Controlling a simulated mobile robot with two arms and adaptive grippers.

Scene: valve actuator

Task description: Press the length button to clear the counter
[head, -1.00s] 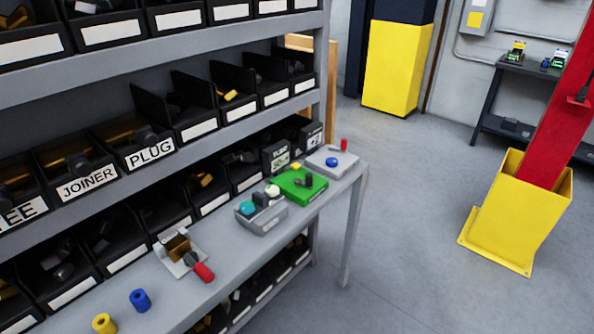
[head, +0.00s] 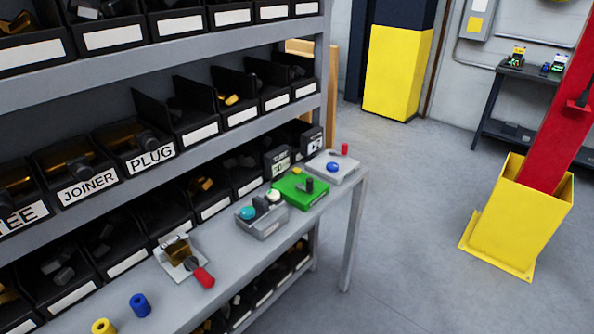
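Three small control boxes stand in a row on the grey bench (head: 221,240). The nearest is a grey box (head: 264,228) with a teal knob (head: 247,213), a dark lever and a white knob (head: 273,195). Beyond it is a green box (head: 305,198) with a small yellow button (head: 297,170) and a dark upright lever. The farthest is a light grey box (head: 345,173) with a blue button (head: 333,167) and a red upright piece (head: 344,149). Two dark display units (head: 276,162) stand behind them; their lettering is too small to read. I cannot tell which button is the length one. Neither gripper is in view.
A metal fixture (head: 177,253) with a red handle (head: 203,277), a blue cylinder (head: 140,304) and a yellow cylinder (head: 104,327) are nearer on the bench. Labelled black bins (head: 83,172) fill the shelves behind. The floor to the right is clear up to a yellow post base (head: 510,232).

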